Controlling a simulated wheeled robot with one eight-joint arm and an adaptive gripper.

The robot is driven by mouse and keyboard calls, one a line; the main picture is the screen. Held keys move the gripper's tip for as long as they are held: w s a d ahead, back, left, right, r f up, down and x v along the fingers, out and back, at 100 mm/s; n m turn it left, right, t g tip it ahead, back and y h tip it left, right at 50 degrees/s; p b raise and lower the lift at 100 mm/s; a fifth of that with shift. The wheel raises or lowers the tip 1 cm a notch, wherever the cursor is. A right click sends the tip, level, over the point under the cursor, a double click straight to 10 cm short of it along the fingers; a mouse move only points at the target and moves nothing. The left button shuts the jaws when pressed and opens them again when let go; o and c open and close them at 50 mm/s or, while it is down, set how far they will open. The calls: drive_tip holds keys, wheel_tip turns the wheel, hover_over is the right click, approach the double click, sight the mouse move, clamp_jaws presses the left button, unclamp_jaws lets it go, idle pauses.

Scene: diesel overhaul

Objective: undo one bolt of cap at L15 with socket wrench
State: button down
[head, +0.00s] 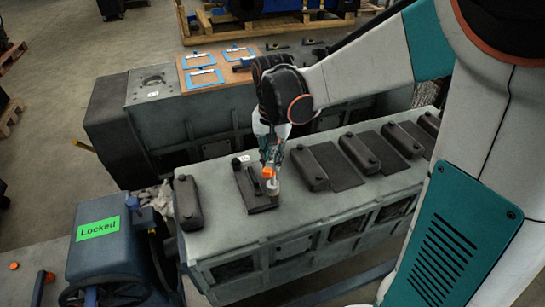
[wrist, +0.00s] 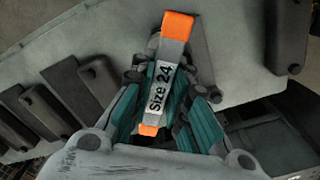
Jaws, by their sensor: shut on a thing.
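My gripper (head: 271,148) points down over the near grey engine block. It is shut on the socket wrench (head: 269,172), which has orange parts and a light metal lower end. In the wrist view my gripper (wrist: 157,75) holds the wrench (wrist: 161,88) between teal fingers, and its label reads "Size 24". A dark cap (head: 262,203) sits on the block top directly below, with a small white tag (head: 244,158) behind it, too small to read. The wrench's lower end is at the cap's right side; I cannot tell whether it touches a bolt. The bolt heads are not clear.
Several dark covers (head: 309,170) line the block top (head: 222,212) on the right, and one (head: 187,203) stands left. A blue unit (head: 103,240) labelled "Locked" is front left. Behind, another block carries a wooden board (head: 220,58) with blue-framed cards.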

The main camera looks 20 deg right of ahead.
drive_tip(key=n, duration=1.2)
drive_tip(key=shift+r+n, duration=0.1)
drive_tip(key=shift+n, duration=0.2)
drive_tip(key=n, duration=0.4)
drive_tip(key=shift+n, duration=0.4)
drive_tip(key=n, duration=0.4)
drive_tip(key=shift+n, duration=0.4)
drive_tip(key=shift+r, duration=0.1)
